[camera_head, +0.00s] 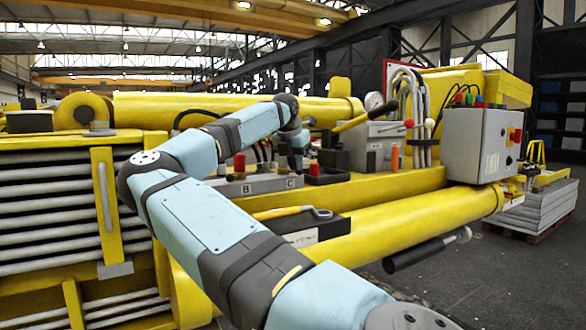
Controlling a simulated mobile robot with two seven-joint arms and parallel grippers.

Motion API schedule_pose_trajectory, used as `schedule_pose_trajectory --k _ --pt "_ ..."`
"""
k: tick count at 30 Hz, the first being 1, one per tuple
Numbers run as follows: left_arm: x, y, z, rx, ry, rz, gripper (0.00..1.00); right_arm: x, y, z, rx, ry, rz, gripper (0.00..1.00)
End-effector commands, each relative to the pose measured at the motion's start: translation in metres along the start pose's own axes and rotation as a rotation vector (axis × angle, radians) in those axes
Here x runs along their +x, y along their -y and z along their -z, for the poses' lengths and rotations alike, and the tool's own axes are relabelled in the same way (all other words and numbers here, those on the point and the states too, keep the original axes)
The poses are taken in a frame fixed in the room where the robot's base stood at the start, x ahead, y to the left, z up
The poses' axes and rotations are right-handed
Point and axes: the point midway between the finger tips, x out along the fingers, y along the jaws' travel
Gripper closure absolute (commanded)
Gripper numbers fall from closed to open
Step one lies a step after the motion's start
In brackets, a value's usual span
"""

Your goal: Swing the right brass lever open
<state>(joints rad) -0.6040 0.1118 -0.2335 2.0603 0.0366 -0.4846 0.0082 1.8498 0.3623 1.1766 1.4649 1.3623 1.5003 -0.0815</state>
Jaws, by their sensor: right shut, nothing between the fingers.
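My right arm comes in from the bottom right, bends at the far left and reaches back over the yellow boom (390,195). Its wrist points down, and my right gripper (298,163) is small and dark above a grey block (255,184) marked B and C. The gripper looks shut and empty. Small fittings and a red-capped part (239,165) stand on this block. I cannot clearly pick out the right brass lever; the area by the gripper is small and partly covered by my arm. My left gripper is out of view.
A grey box (372,143) with a yellow-handled lever stands right of my gripper. Bent grey pipes (418,100) and a control box (480,145) with buttons are farther right. A yellow-handled tool (283,212) lies in front of the block. Open floor (480,275) is at lower right.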

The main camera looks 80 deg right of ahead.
Motion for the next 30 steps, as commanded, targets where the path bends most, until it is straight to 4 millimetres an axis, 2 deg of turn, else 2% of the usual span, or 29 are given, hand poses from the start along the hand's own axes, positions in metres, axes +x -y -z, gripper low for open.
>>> schedule_pose_trajectory --k 12,30 --pt "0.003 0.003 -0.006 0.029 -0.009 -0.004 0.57 0.006 0.005 -0.010 -0.148 -0.002 -0.061 1.00" --pt "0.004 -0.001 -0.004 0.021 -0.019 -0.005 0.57 0.008 0.006 -0.017 -0.145 -0.002 -0.058 1.00"
